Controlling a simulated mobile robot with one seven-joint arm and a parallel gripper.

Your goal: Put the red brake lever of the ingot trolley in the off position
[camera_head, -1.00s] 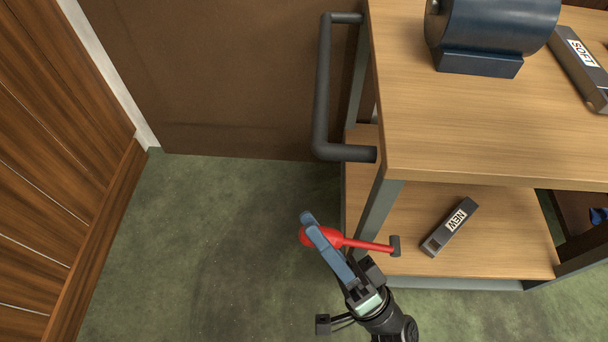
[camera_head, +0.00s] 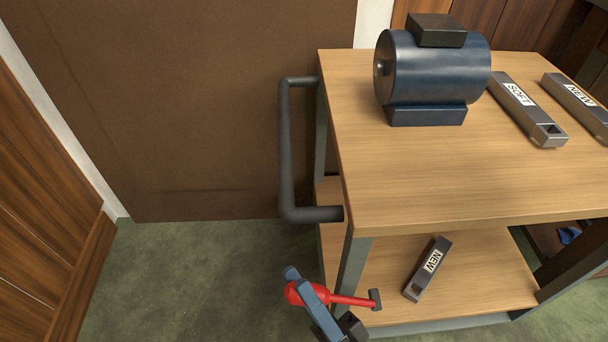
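The ingot trolley has a wooden top (camera_head: 430,190) and a wooden lower shelf (camera_head: 475,275) on a grey frame. Its red brake lever (camera_head: 345,299) sits low at the near left corner. The lever points left, roughly level in the picture, from a dark pivot (camera_head: 376,299) to a rounded red knob (camera_head: 292,292). My gripper (camera_head: 295,278) is at the knob end, with a blue finger crossing in front of the red. The other finger is hidden, so I cannot tell whether it grips the knob. The gripper's base is cut off by the bottom edge.
A dark trolley handle (camera_head: 286,150) stands out above the lever. A blue motor (camera_head: 430,75) and ingots marked SOFT (camera_head: 525,108) and NEW (camera_head: 578,103) are on top. Another NEW ingot (camera_head: 428,268) lies on the shelf. Green floor (camera_head: 190,280) is clear to the left.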

